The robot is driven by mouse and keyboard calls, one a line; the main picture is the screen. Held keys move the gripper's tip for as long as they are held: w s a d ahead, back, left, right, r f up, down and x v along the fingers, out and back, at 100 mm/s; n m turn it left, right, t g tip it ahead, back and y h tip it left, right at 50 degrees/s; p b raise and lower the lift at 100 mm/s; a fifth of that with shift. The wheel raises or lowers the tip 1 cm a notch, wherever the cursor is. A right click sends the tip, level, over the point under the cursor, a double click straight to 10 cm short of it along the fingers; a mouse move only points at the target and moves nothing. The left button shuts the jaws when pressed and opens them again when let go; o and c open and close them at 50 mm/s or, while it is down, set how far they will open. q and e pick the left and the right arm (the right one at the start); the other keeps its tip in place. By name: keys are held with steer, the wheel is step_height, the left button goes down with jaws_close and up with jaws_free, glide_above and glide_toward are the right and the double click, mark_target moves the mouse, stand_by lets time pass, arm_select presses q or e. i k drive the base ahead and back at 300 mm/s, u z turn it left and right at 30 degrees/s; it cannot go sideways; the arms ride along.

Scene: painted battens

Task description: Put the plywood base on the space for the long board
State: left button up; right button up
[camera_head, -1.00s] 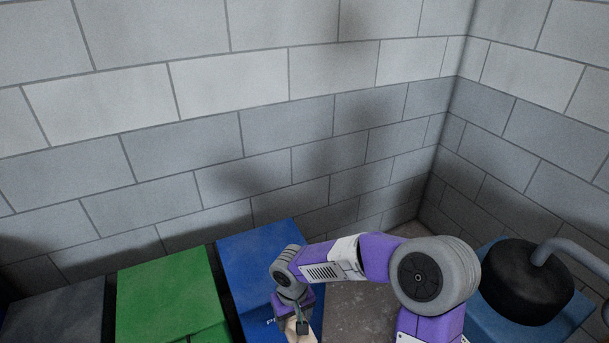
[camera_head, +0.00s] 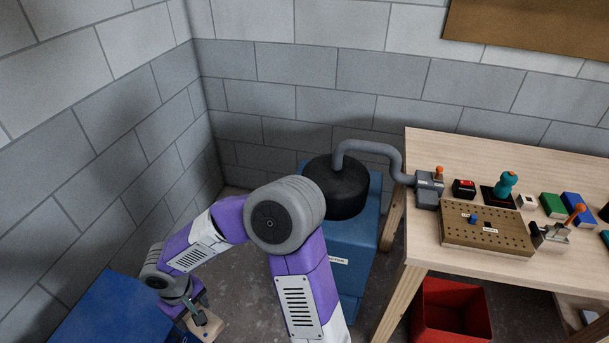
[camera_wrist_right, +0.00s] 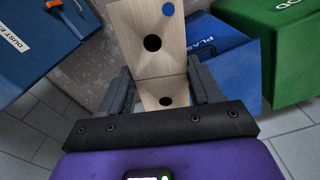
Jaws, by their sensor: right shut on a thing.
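My right gripper (camera_head: 190,303) is at the lower left of the head view. In the right wrist view my right gripper (camera_wrist_right: 160,88) is shut on the pale plywood base (camera_wrist_right: 150,62), which lies between the two fingers. The base shows two pale faces, each with a dark round hole, and a blue dot at its far end. Only a small part of the plywood base (camera_head: 212,327) shows in the head view. I cannot make out which spot is the space for the long board. My left gripper is not in view.
A wooden workbench (camera_head: 440,150) stands at the right, with a brown perforated board (camera_head: 485,236) and several small items on it. A red bin (camera_head: 445,315) is beneath. A blue cabinet with a black drum (camera_head: 340,190) stands left of the bench. A green bin (camera_wrist_right: 275,50) is near the gripper.

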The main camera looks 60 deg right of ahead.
mark_target(501, 226)
steer(key=z, duration=1.85)
